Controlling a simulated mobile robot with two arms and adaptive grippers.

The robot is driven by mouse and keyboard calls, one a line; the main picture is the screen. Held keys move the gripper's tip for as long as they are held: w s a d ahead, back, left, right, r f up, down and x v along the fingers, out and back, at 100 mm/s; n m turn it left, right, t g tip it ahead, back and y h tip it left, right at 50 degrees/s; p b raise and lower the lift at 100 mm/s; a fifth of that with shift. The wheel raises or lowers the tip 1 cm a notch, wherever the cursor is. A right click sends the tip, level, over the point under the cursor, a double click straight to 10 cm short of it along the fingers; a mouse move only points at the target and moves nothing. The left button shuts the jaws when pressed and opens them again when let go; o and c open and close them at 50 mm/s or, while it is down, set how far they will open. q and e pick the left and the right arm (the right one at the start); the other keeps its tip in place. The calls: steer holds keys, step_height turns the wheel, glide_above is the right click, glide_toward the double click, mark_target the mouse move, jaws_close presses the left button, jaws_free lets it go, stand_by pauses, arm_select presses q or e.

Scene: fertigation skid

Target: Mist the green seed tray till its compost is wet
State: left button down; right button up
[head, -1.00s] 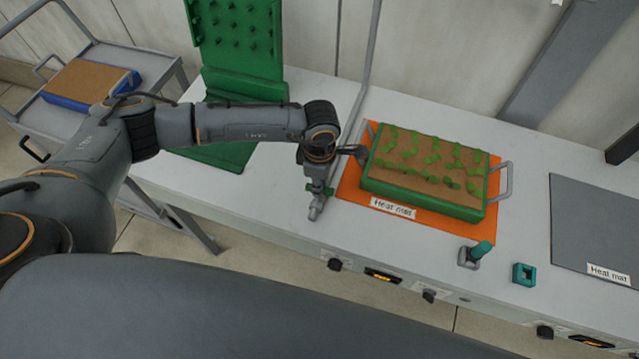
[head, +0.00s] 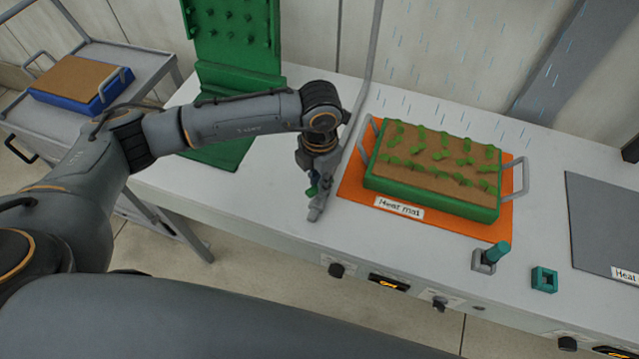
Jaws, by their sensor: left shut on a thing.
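The green seed tray (head: 430,199) sits on the orange heat mat (head: 355,193) on the bench. Its compost (head: 432,178) is light brown with rows of green seedlings. A grey valve (head: 318,211) with a green handle (head: 312,190) stands at the bench front, left of the mat. My left gripper (head: 313,178) points down and is shut on the green handle; its fingers partly hide it. Fine mist streaks (head: 430,105) fall behind and above the tray. The nozzle is out of view. My right gripper is not in view.
A grey riser pipe (head: 368,75) stands between my left arm and the tray. A teal lever (head: 497,252) and teal square block (head: 544,279) are on the front right. A second, grey heat mat (head: 610,225) is bare. A blue tray (head: 78,100) lies on the left trolley.

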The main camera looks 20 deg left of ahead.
arm_select(q)
steer(key=shift+n+b, duration=1.1)
steer(key=shift+n, duration=1.1)
steer(key=shift+r, duration=0.1)
steer(key=c, duration=1.3)
jaws_free()
step_height(320, 180, up, 12)
steer(key=shift+f, duration=0.1)
